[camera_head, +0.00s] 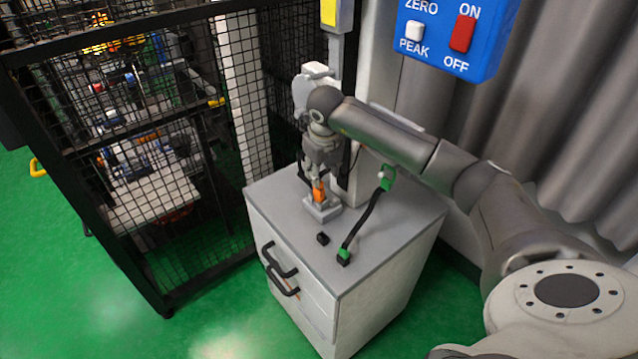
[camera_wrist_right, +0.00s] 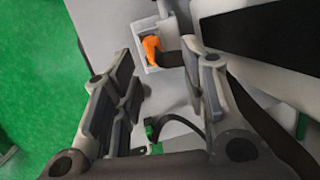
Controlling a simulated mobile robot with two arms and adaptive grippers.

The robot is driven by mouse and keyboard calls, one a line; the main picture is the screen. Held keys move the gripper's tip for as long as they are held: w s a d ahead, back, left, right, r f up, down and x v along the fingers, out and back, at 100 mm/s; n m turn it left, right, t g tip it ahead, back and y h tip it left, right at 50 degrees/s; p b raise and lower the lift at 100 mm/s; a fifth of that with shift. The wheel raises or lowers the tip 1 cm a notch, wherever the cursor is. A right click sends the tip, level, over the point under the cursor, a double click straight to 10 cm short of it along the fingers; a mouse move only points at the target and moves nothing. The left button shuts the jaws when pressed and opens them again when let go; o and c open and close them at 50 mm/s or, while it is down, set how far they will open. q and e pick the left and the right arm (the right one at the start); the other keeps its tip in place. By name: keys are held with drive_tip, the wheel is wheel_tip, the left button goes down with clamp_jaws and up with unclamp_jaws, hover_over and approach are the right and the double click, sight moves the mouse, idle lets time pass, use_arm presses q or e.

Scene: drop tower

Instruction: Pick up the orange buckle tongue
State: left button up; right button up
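The orange buckle tongue (camera_head: 319,191) stands in a small light-grey holder (camera_head: 322,211) on top of the grey cabinet. In the right wrist view the orange tongue (camera_wrist_right: 152,48) shows just beyond the fingers, with a dark strap beside it. My right gripper (camera_head: 312,185) is above the holder, its fingers pointing down near the tongue. In the right wrist view the right gripper (camera_wrist_right: 162,88) has its fingers spread wide, with nothing held between them. Whether a finger touches the tongue cannot be told. My left gripper does not show.
The cabinet top (camera_head: 399,232) also carries a black cable with green ends (camera_head: 363,222) and a small black block (camera_head: 323,239). A black mesh cage (camera_head: 95,150) stands to the left. A blue switch box (camera_head: 455,35) hangs above at the right. The cabinet's front right is clear.

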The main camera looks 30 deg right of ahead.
drive_tip(key=x, duration=0.4)
drive_tip(key=shift+w+a+f+p, duration=0.2)
drive_tip(key=shift+a+p, duration=0.1)
drive_tip(key=shift+p, duration=0.1)
drive_tip(key=shift+c, duration=0.5)
clamp_jaws()
drive_tip(key=shift+r, duration=0.15)
